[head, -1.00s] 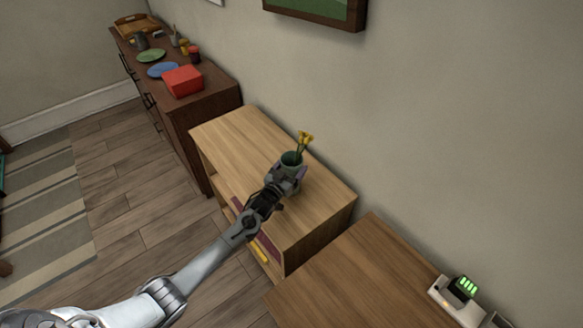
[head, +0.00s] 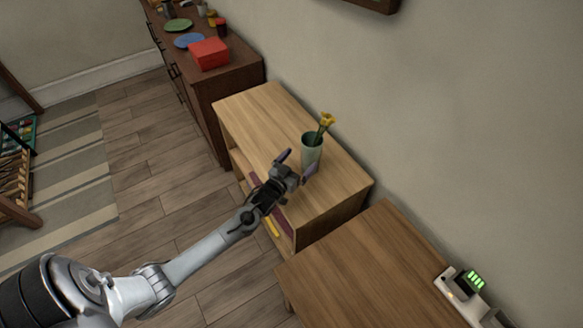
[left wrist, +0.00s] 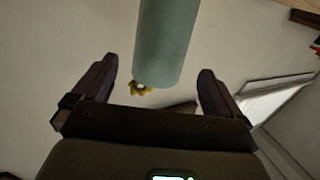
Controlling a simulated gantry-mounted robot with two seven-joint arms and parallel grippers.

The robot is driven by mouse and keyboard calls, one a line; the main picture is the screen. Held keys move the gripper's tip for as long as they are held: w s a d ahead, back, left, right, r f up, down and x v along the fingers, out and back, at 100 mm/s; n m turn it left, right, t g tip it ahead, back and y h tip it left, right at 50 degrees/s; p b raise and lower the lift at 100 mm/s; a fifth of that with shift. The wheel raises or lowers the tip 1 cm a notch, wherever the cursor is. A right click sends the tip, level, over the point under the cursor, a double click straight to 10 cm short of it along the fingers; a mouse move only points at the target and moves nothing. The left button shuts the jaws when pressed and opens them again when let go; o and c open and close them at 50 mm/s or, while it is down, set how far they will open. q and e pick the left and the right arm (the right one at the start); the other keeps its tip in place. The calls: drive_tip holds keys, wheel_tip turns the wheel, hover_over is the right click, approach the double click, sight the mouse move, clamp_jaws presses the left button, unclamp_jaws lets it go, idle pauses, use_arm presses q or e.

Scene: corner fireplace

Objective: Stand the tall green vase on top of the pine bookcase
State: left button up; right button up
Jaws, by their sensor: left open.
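The tall green vase (head: 311,152) stands upright on top of the pine bookcase (head: 262,112), toward its right part, with yellow flowers (head: 326,121) in it. My left gripper (head: 294,166) is open in front of the vase, at the bookcase's front edge, with its fingers apart and clear of the vase. In the left wrist view the vase (left wrist: 166,40) shows beyond and between the two spread fingers (left wrist: 157,82), with a gap on each side. My right gripper is in neither view.
A dark cabinet (head: 232,92) with a red box (head: 209,53) and plates stands left of the bookcase. A brown wooden table (head: 365,262) stands close to its right, with a device with green lights (head: 475,280). The wall is right behind the bookcase.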

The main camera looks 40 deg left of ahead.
use_arm(q)
drive_tip(key=s+d+f+m+g+h, duration=0.1)
drive_tip(key=s+d+f+g+h, duration=0.15)
drive_tip(key=s+d+g, duration=0.9)
drive_tip(key=s+d+r+m+g, duration=0.1)
drive_tip(key=s+d, duration=0.2)
drive_tip(key=s, duration=0.7)
drive_tip(key=s+d+r+m+g, duration=0.1)
drive_tip(key=s+d, duration=0.3)
drive_tip(key=s, duration=0.5)
drive_tip(key=shift+s+r+m+g, duration=0.35)
drive_tip(key=shift+s+r+m, duration=0.05)
drive_tip(key=shift+r, duration=0.25)
drive_tip(key=shift+h, duration=0.25)
